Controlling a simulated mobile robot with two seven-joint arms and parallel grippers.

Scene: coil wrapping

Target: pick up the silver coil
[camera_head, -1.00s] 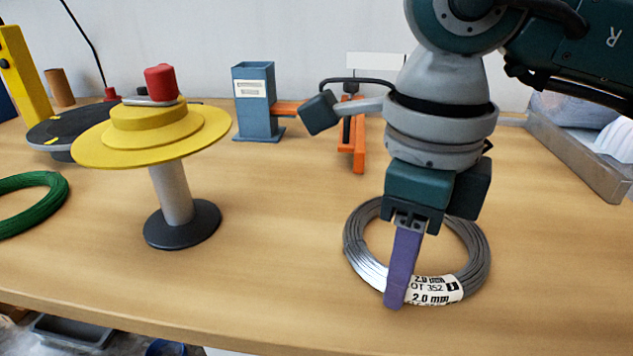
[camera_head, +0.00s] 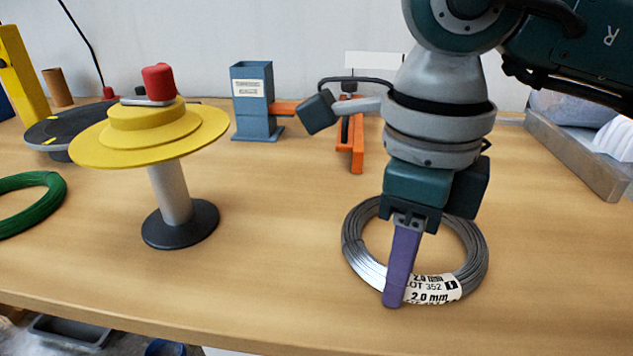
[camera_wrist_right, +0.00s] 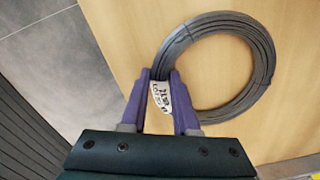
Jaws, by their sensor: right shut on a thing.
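The silver coil (camera_head: 472,245) lies flat on the wooden table near its front edge, with a white "2.0 mm" label (camera_head: 440,289) around its near side. My right gripper (camera_head: 393,303) points down at the coil's near-left side, beside the label. In the right wrist view, the coil (camera_wrist_right: 262,62) lies ahead and the purple fingers (camera_wrist_right: 163,75) are on either side of its labelled section, shut on it. In the head view only one finger shows clearly; the other is hidden. The coil still rests on the table. My left gripper is not in view.
A yellow spool stand (camera_head: 150,135) with a red knob stands to the left. A green coil (camera_head: 30,205) lies at the far left. A blue holder (camera_head: 252,100) and an orange clamp (camera_head: 350,145) stand behind. A metal-edged tray (camera_head: 580,160) is at the right.

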